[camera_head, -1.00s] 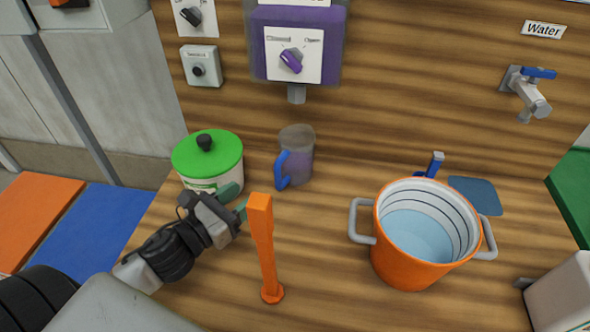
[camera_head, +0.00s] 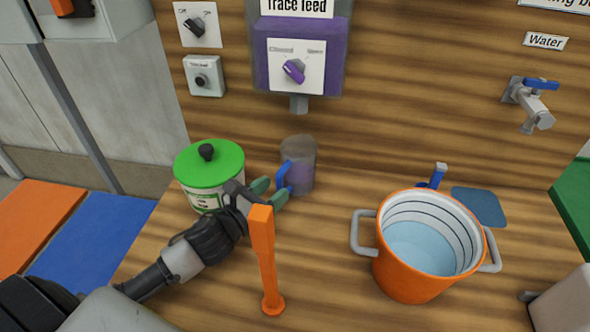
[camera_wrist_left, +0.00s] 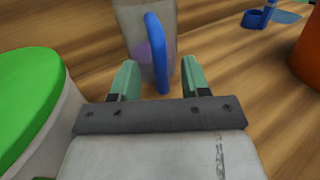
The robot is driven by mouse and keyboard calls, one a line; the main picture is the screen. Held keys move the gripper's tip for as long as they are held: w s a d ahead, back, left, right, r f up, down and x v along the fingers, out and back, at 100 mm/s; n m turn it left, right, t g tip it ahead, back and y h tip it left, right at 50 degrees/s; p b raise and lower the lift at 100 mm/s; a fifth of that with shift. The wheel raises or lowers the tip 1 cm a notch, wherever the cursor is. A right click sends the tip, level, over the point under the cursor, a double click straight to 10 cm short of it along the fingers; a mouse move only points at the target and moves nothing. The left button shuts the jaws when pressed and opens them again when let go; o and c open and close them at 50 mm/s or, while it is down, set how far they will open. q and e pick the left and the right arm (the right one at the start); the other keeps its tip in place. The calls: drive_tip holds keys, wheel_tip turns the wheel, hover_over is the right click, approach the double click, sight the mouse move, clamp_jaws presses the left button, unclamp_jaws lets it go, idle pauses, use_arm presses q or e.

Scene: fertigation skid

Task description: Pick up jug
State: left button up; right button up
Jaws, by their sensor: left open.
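The jug (camera_head: 302,168) is a greyish, see-through cup with a blue handle and a purple tint inside. It stands upright on the wooden counter below the purple Trace feed box. In the left wrist view the jug (camera_wrist_left: 133,22) is straight ahead, its blue handle (camera_wrist_left: 157,55) towards me. My left gripper (camera_head: 272,192) is open at the handle, its green fingertips (camera_wrist_left: 158,80) on either side of the handle's lower part in the picture. Whether they touch it I cannot tell. My right gripper is not in view.
A green-lidded white pot (camera_head: 209,168) stands close left of my gripper. An orange upright post (camera_head: 266,265) stands just in front of my arm. An orange bucket (camera_head: 412,275) with grey handles is at the right, with a blue item (camera_head: 433,178) behind it. A water tap (camera_head: 530,102) is on the wall.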

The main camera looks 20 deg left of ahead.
sight(293, 174)
use_arm(q)
drive_tip(key=shift+x, duration=1.4)
clamp_jaws()
